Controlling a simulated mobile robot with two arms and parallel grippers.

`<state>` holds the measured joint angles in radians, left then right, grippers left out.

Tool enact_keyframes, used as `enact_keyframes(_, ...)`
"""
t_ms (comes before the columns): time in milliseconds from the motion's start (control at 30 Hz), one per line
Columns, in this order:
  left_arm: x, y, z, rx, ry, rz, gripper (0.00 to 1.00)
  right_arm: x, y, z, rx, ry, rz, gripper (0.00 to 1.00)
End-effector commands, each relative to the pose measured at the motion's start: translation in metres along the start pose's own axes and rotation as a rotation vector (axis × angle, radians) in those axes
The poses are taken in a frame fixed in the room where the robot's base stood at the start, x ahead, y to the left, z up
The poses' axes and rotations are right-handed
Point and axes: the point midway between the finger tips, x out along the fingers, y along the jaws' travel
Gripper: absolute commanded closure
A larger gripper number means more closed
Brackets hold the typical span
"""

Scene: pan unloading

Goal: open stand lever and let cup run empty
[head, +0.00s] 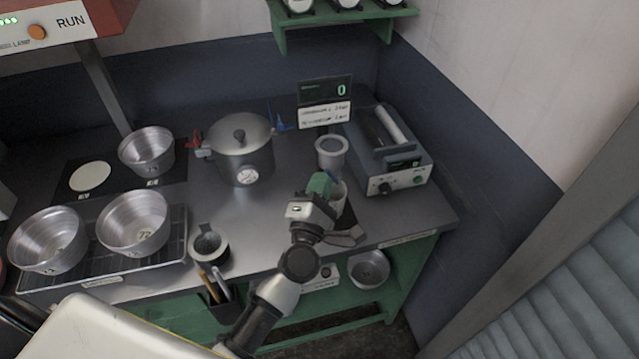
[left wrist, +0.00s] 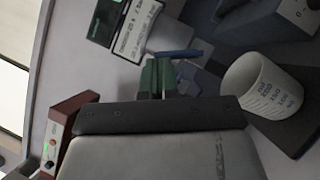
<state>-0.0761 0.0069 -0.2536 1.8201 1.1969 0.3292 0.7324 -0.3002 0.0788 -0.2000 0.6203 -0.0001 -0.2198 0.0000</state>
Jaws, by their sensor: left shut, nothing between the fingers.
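The stand holds a grey metal cup (head: 332,150) at the right of the bench; its inside looks grey. Below it a white measuring beaker (head: 341,192) is partly hidden behind my left gripper; in the left wrist view the beaker (left wrist: 266,88) shows printed marks and stands on a dark base. The blue lever (left wrist: 180,54) lies just beyond my fingertips; touching or apart, I cannot tell. My left gripper (head: 320,183) has green fingers, shut and empty, in front of the stand; they show in the left wrist view (left wrist: 156,76). My right gripper is out of view.
A display reading 0 (head: 325,90) stands behind the cup. A grey device (head: 388,150) is close on the right. A lidded pot (head: 240,150) with red and blue taps is left. Metal bowls (head: 133,222) and a small dark-filled cup (head: 209,245) stand further left.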

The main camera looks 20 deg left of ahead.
Motion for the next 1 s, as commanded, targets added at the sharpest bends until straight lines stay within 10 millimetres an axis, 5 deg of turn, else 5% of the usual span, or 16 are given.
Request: enact_keyframes(1000, 0.015, 0.007, 0.022, -0.002, 0.001, 0.002, 1.00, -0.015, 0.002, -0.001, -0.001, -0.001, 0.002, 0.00)
